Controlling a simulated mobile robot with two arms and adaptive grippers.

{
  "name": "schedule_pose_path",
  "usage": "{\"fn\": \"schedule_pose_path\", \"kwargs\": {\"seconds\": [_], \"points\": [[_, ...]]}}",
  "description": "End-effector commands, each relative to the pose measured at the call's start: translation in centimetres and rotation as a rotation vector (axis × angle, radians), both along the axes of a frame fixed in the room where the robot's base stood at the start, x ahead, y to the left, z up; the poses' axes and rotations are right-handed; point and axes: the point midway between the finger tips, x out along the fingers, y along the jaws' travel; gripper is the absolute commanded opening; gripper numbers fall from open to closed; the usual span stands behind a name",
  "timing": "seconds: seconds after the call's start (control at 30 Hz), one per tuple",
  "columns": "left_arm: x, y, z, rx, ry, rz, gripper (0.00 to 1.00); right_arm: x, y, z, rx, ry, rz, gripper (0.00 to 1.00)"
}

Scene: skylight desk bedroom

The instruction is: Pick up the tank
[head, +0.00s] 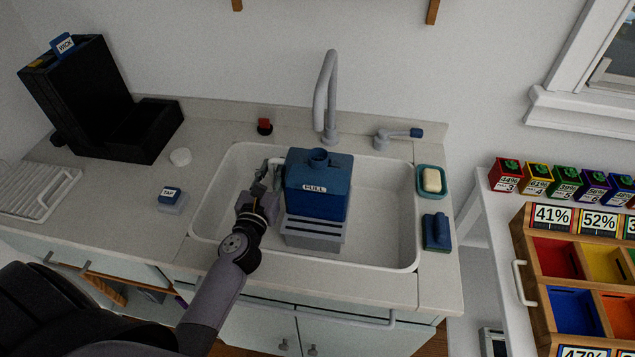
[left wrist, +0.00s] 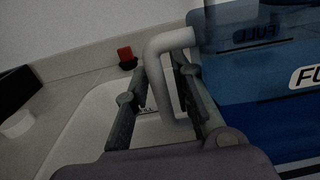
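The tank (head: 318,184) is a blue box with a "FULL" label and a round neck on top. It stands upright on a grey slotted stand (head: 313,232) in the sink. Its pale grey handle (left wrist: 163,85) sticks out from its left side. My left gripper (head: 264,178) is at that handle, left of the tank. In the left wrist view, its fingers (left wrist: 160,85) are apart, one on each side of the handle's upright bar, with a gap on the left. The tank (left wrist: 255,90) fills the right of that view. My right gripper is not in view.
The white sink (head: 385,205) surrounds the tank, with a tall faucet (head: 327,95) behind it. A "TAP" block (head: 171,197) and a black machine (head: 95,100) are on the left counter. Soap (head: 432,180) and a blue sponge-like block (head: 437,232) lie right of the sink.

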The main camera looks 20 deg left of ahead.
Motion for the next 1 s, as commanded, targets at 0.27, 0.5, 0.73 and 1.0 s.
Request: {"fn": "schedule_pose_path", "kwargs": {"seconds": [0.27, 0.5, 0.73, 1.0], "points": [[-0.04, 0.0, -0.02, 0.0, 0.0, 0.0, 0.13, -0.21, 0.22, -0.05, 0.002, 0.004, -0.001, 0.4], [-0.05, 0.0, -0.01, 0.0, 0.0, 0.0, 0.0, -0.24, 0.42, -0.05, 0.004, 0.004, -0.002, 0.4], [-0.06, -0.01, -0.01, -0.001, 0.0, 0.0, 0.0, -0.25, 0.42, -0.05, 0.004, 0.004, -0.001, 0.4], [-0.06, -0.01, -0.01, -0.002, 0.0, 0.0, 0.0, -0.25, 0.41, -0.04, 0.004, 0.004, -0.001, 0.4]]}}
